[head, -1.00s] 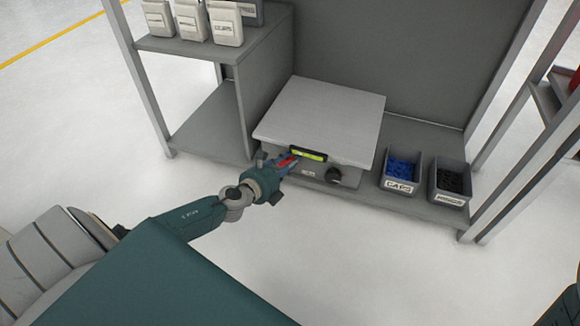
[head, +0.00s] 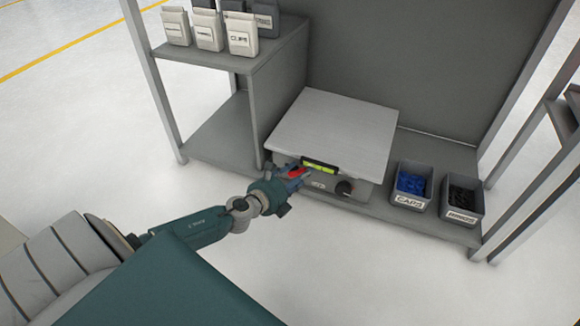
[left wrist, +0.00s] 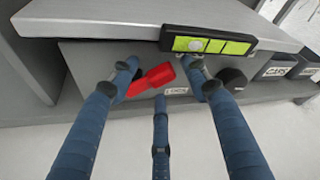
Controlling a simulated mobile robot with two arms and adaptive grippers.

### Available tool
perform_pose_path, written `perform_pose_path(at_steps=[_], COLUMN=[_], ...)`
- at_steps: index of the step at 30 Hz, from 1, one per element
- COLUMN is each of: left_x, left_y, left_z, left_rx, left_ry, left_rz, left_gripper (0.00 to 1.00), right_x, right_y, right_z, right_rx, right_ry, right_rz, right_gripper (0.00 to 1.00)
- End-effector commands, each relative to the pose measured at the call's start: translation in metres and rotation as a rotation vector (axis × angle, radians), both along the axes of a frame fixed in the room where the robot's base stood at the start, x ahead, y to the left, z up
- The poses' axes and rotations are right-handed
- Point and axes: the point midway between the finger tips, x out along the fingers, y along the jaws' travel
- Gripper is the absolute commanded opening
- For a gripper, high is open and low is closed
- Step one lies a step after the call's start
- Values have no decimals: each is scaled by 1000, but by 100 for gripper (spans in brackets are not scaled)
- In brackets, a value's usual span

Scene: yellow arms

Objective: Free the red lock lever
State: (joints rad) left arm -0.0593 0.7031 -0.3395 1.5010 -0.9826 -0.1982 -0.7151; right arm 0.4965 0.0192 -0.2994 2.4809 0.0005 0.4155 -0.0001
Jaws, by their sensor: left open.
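The red lock lever (head: 297,172) sits on the front of a grey bench scale (head: 335,130), left of its black knob (head: 344,187). In the left wrist view the lever (left wrist: 152,80) slants up to the right, above a "LOCK" label (left wrist: 176,91). My left gripper (head: 291,177) is at the front of the scale. In the left wrist view its blue fingers (left wrist: 160,76) are spread open, with the lever between them. I cannot tell whether any finger touches it. My right gripper is not in view.
A black-framed yellow-green display (left wrist: 208,44) overhangs just above the fingers. A caps bin (head: 411,185) and a bin of black parts (head: 463,200) stand right of the scale. A shelf with pouches (head: 208,32) is at the left. Shelf posts flank the bench.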

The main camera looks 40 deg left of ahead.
Motion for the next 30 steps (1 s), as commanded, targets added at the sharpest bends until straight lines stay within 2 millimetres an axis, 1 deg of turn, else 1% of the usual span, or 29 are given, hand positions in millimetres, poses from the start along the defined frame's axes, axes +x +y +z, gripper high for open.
perform_pose_path(at_steps=[5, 9, 15, 18, 21, 30], left_x=[-29, -58, -91, -102, -108, -111], left_y=[0, 1, 2, 3, 3, 3], left_z=[6, 15, 26, 29, 32, 34], left_rx=[2, 1, 0, -1, 0, 1], left_ry=[4, 6, 6, 5, 3, 3], left_rz=[-2, -1, 1, 3, 3, 3], left_gripper=[47, 47, 47, 47, 47, 47], right_x=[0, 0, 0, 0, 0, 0], right_y=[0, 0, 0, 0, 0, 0], right_z=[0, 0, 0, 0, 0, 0], right_rx=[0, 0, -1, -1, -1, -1], right_ry=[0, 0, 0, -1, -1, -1], right_rz=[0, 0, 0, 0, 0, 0], right_gripper=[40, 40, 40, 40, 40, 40])
